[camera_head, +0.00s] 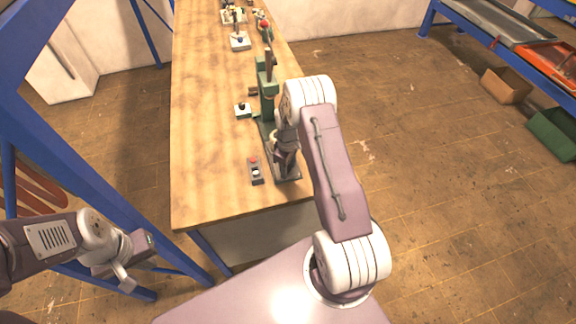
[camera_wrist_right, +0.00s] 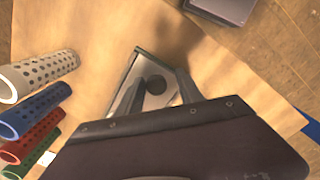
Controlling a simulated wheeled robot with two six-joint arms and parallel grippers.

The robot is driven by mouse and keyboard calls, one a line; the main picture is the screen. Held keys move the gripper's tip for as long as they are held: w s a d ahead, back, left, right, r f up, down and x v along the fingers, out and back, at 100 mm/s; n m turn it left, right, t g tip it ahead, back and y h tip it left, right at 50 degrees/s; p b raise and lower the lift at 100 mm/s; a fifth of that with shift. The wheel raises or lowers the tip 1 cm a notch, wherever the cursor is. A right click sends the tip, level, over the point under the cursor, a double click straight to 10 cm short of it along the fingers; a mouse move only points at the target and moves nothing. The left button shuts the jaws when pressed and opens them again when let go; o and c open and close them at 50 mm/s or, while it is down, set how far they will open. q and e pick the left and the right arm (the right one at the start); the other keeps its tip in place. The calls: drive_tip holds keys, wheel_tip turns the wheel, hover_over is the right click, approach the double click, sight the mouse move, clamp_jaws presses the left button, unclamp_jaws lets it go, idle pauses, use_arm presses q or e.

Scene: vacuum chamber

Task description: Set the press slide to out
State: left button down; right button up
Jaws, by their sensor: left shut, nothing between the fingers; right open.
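The green press (camera_head: 266,92) stands on the wooden table, with a dark upright lever at its top. Its base (camera_head: 290,172) shows at the table's right edge, partly hidden by my right arm. My right gripper (camera_head: 284,160) points down over this base. In the right wrist view my right gripper (camera_wrist_right: 158,88) is open, its two fingers above a pale metal plate (camera_wrist_right: 138,72) with a dark round spot. I cannot tell whether the fingers touch it, or which part is the slide. My left gripper (camera_head: 138,262) is shut and empty, left of the table.
A small box with a red button (camera_head: 255,170) lies left of the press base. A switch box (camera_head: 243,110) sits beside the press. Perforated coloured tubes (camera_wrist_right: 38,75) fill the wrist view's left side. The table (camera_head: 205,150) is bare at left. A blue frame (camera_head: 75,150) stands near my left arm.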

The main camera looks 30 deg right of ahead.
drive_tip(key=shift+w, duration=0.2)
drive_tip(key=shift+r, duration=0.15)
wheel_tip(320, 180, up, 9)
drive_tip(key=b, duration=0.1)
idle(0.5)
